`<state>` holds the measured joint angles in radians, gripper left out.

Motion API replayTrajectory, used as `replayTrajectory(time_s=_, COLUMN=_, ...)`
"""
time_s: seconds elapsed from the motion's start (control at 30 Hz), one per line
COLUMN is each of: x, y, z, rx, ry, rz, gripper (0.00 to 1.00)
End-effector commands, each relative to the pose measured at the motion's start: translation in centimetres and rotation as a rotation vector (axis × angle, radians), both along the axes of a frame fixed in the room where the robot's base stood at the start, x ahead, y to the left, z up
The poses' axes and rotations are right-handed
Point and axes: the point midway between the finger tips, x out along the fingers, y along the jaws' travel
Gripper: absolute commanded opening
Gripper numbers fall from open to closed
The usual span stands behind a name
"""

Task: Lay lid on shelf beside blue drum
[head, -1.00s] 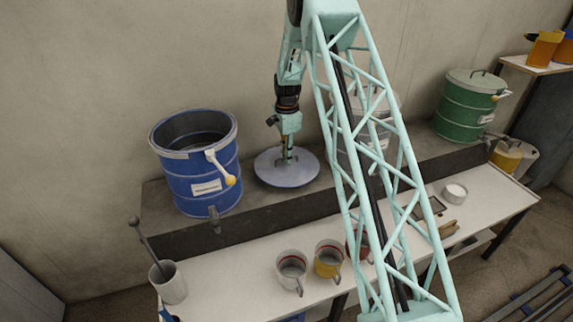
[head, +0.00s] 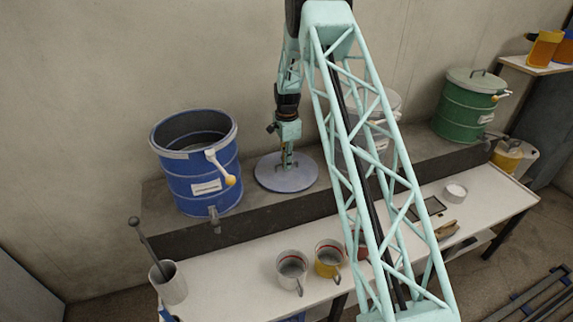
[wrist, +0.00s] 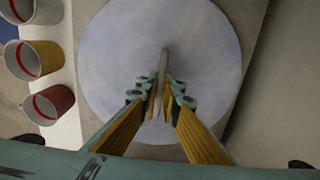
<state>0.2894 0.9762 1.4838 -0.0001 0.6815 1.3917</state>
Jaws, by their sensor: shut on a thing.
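The lid (head: 272,182) is a round blue-grey disc in the head view, at the shelf (head: 262,214) just right of the blue drum (head: 200,172). It looks flat, and I cannot tell whether it touches the shelf. The blue drum stands open at the top, with a white-and-yellow tap on its side. My gripper (head: 287,164) is above the lid's middle. In the wrist view my gripper (wrist: 161,98) is shut on the upright handle (wrist: 162,68) of the lid (wrist: 205,50), its fingers on both sides of it.
A pale drum (head: 386,104) is partly hidden behind my arm. A green drum (head: 464,108) stands farther right on the shelf. Several mugs, including a yellow one (head: 329,260), stand on the white bench (head: 235,285) below. A holder (head: 170,284) with a ladle is at the bench's left.

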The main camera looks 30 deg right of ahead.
Motion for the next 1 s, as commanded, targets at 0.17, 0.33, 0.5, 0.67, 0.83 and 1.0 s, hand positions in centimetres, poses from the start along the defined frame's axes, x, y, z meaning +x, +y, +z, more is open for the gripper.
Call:
replayTrajectory(time_s=0.17, x=0.0, y=0.0, z=-0.3, rx=0.0, ry=0.0, rz=0.0, gripper=0.0)
replayTrajectory(time_s=0.33, x=0.0, y=0.0, z=-0.3, rx=0.0, ry=0.0, rz=0.0, gripper=0.18)
replayTrajectory(time_s=0.5, x=0.0, y=0.0, z=-0.2, rx=0.0, ry=0.0, rz=0.0, gripper=0.19)
replayTrajectory(time_s=0.67, x=0.0, y=0.0, z=-0.2, rx=0.0, ry=0.0, rz=0.0, gripper=0.19)
replayTrajectory(time_s=0.83, x=0.0, y=0.0, z=0.1, rx=0.0, ry=0.0, rz=0.0, gripper=0.19)
replayTrajectory(time_s=1.0, x=0.0, y=0.0, z=1.3, rx=0.0, ry=-0.001, rz=0.0, gripper=0.19)
